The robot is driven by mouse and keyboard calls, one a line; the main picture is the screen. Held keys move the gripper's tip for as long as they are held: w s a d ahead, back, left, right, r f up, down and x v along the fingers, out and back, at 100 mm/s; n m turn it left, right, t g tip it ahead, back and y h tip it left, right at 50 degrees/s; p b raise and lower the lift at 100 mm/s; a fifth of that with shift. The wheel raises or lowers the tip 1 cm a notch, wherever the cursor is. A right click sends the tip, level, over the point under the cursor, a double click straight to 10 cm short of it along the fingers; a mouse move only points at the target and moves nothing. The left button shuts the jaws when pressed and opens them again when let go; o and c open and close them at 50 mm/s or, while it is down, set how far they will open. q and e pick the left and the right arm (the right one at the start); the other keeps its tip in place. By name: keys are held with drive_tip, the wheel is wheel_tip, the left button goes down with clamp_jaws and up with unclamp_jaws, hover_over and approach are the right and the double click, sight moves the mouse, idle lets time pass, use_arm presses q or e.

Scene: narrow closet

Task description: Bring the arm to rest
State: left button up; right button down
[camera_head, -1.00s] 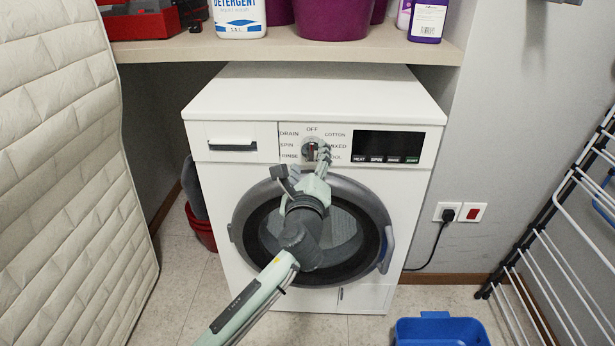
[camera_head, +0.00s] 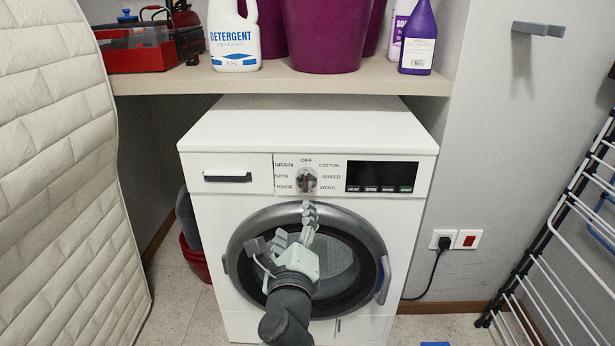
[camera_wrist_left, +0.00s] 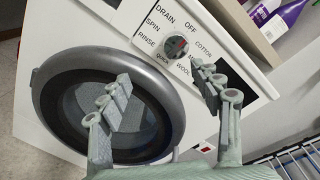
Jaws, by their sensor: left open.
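My left arm reaches up from the bottom of the head view, and its gripper (camera_head: 296,228) is in front of the round door (camera_head: 375,250) of the white washing machine (camera_head: 300,130). In the left wrist view the same gripper (camera_wrist_left: 165,100) is open, with its two fingers apart and nothing between them. The machine's program knob (camera_head: 306,180) is clear of the fingers, above them in the head view; it also shows in the left wrist view (camera_wrist_left: 175,47). My right gripper is in neither view.
A shelf (camera_head: 300,82) above the machine holds a detergent bottle (camera_head: 235,40), purple containers (camera_head: 322,35) and a red toolbox (camera_head: 140,52). A padded mattress (camera_head: 65,180) leans at the left. A drying rack (camera_head: 560,230) stands at the right, near a wall socket (camera_head: 455,239).

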use_arm(q)
drive_tip(key=s+a+f+n+g+y, duration=0.1)
drive_tip(key=s+a+f+n+g, duration=0.5)
drive_tip(key=f, duration=0.5)
drive_tip(key=s+a+f+n+g+y, duration=0.1)
drive_tip(key=s+a+f+n+g, duration=0.1)
drive_tip(key=s+a+f+n, duration=0.5)
drive_tip(key=s+a+f+n+g, duration=0.3)
drive_tip(key=s+a+f+n, duration=0.2)
drive_tip(key=s+f, duration=0.1)
drive_tip(key=s+a+f+n+g+h, duration=0.1)
drive_tip(key=s+a+f+n+g, duration=0.2)
drive_tip(key=s+f+n, duration=0.3)
drive_tip(key=s+a+f, duration=0.1)
drive_tip(key=s, duration=0.2)
drive_tip(key=shift+a+f+p, duration=0.25)
drive_tip(key=shift+a+p, duration=0.15)
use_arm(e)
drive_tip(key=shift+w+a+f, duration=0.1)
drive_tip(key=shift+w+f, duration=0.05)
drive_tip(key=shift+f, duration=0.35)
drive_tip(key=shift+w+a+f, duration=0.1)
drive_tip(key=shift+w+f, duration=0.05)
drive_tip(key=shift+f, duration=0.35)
